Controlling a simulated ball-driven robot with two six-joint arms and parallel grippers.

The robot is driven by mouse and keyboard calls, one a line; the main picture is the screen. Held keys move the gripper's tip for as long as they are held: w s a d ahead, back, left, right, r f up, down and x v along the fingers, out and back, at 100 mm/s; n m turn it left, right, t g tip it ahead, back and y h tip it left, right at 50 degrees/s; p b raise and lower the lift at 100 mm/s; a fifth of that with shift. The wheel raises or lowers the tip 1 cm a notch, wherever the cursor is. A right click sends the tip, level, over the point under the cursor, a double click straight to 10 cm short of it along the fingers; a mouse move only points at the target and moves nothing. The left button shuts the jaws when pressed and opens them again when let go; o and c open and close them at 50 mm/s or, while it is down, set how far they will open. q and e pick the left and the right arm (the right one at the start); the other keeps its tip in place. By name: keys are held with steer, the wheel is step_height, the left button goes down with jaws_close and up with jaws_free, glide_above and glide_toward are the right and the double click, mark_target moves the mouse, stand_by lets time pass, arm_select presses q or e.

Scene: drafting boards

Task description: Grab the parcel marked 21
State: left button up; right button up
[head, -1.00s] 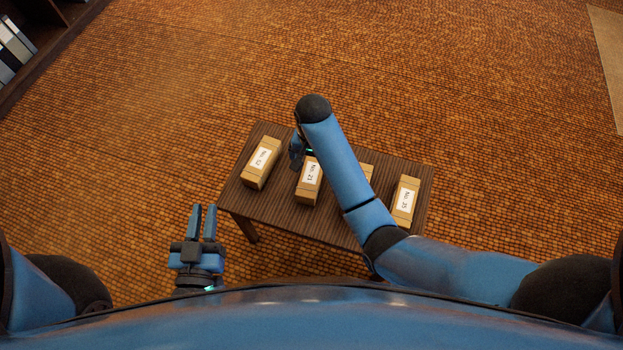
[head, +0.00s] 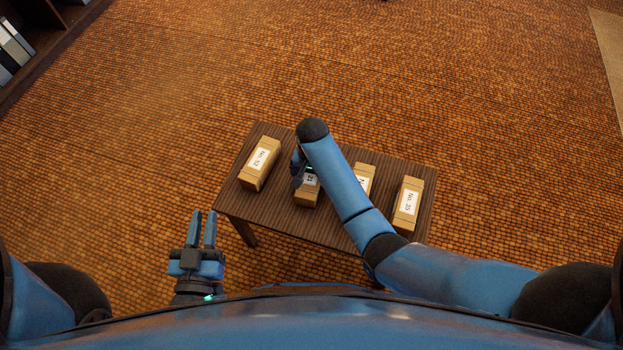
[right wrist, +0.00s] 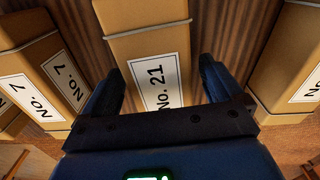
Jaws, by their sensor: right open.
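The parcel marked No. 21 (head: 308,197) is a tan box with a white label, standing on a dark wooden table (head: 275,207). My right gripper (head: 299,176) is over its far part, and my right arm covers some of it. In the right wrist view the parcel (right wrist: 137,15) lies between the two fingers of the right gripper (right wrist: 160,72), its label facing the camera. The fingers are open, one along each side; whether they touch it I cannot tell. My left gripper (head: 202,228) is open and empty, left of the table.
Parcel No. 52 (head: 257,178) stands to the left and parcel No. 35 (head: 408,208) to the right. Another parcel (head: 366,172) is partly behind my right arm; the right wrist view shows a neighbour marked No. 7 (right wrist: 27,60) close by. A shelf with binders (head: 18,45) is far left.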

steer(key=shift+f, duration=0.5)
steer(key=shift+c, duration=0.2)
steer(key=c, duration=1.2)
steer(key=shift+r, duration=0.1)
steer(key=shift+c, duration=0.7)
steer(key=shift+r, duration=0.15)
